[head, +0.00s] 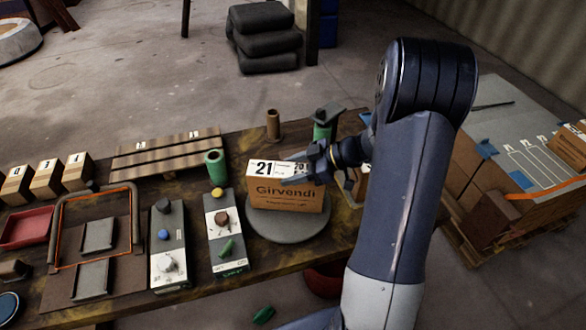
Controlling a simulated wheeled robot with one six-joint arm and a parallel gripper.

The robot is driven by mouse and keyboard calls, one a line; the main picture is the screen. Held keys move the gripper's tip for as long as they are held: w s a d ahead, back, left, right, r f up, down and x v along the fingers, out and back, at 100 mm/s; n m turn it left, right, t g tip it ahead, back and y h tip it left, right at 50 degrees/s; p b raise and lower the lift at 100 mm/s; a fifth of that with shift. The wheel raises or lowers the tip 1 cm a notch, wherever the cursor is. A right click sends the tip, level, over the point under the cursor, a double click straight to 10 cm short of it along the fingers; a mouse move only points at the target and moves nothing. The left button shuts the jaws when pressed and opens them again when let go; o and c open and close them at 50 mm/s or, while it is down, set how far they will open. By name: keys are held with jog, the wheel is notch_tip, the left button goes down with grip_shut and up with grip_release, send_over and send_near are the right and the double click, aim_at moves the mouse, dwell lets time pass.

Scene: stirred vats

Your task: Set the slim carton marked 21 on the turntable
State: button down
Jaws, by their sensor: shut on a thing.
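The slim carton (285,198) is brown, with "Girvendi" on its front and a white band marked 21. It stands upright over the grey round turntable (288,229) on the wooden table. I cannot tell whether its base touches the disc or is slightly above it. My gripper (306,168) reaches in from the right and is shut on the carton near its upper right part. The gripper hides the right end of the white band, and the carton hides the turntable's back part.
Two control boxes with knobs (224,242) (169,258) stand left of the turntable. A green cylinder (215,163) and a brown post (273,126) stand behind. Small numbered boxes (46,179), a red tray (25,228) and an orange-edged frame (96,226) are at left.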

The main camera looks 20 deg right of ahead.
jog(key=shift+f+b, duration=0.15)
jog(key=shift+b, duration=0.2)
jog(key=c, duration=0.5)
grip_release()
jog(key=shift+r+p, duration=0.25)
jog(key=shift+p, duration=0.15)
jog(key=b+v, duration=0.2)
jog(key=v, duration=1)
jog(key=shift+s, duration=0.1)
